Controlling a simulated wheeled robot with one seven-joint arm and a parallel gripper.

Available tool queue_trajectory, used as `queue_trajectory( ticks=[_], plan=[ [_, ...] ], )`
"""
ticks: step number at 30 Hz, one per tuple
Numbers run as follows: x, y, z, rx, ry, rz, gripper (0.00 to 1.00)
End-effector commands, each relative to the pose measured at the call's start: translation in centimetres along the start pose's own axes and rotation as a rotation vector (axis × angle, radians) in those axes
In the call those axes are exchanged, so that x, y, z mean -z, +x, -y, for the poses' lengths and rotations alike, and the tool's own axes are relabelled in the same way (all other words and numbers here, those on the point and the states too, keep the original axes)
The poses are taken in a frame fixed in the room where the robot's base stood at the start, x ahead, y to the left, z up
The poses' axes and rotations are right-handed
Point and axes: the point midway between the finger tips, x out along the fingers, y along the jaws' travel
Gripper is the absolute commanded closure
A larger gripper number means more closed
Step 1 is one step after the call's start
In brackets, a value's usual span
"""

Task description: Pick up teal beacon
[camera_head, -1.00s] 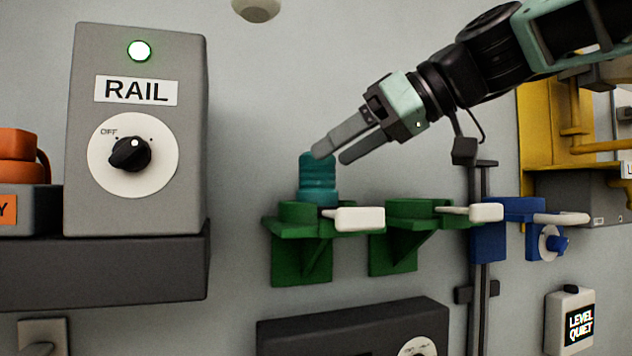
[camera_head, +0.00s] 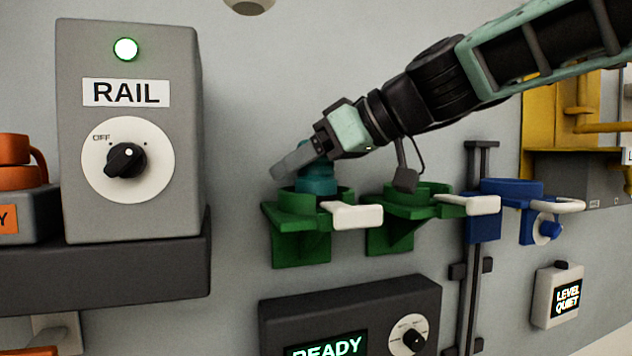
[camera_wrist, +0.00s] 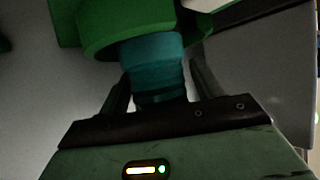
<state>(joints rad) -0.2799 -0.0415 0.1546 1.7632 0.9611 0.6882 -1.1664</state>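The teal beacon (camera_head: 316,178) stands upright in the left green holder (camera_head: 304,222), with its lower part hidden inside the holder's ring. My gripper (camera_head: 293,163) is at the beacon's upper part in the head view, and one finger covers part of its top. In the wrist view the beacon (camera_wrist: 152,65) lies between my two fingers, one on each side. The fingers look apart; whether they touch it is hard to tell in the dark picture. The green ring (camera_wrist: 105,35) is just beyond the fingertips.
A white lever (camera_head: 357,216) sticks out from the left holder. A second green holder (camera_head: 390,236) and a blue one (camera_head: 484,225) are to the right. The grey RAIL box (camera_head: 130,215) stands on a shelf at left. A dark READY panel (camera_head: 300,310) is below.

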Motion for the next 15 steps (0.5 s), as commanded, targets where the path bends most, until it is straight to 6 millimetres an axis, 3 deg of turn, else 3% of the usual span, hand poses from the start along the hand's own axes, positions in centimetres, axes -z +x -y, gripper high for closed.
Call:
queue_trajectory(
  ticks=[1,6,15],
  plan=[
    [0.0,-0.02,0.0,0.0,0.0,0.0,0.5],
    [0.01,-0.04,0.0,0.0,0.0,0.0,0.93],
    [0.14,-0.14,0.03,-0.001,-0.001,-0.003,0.93]
  ],
)
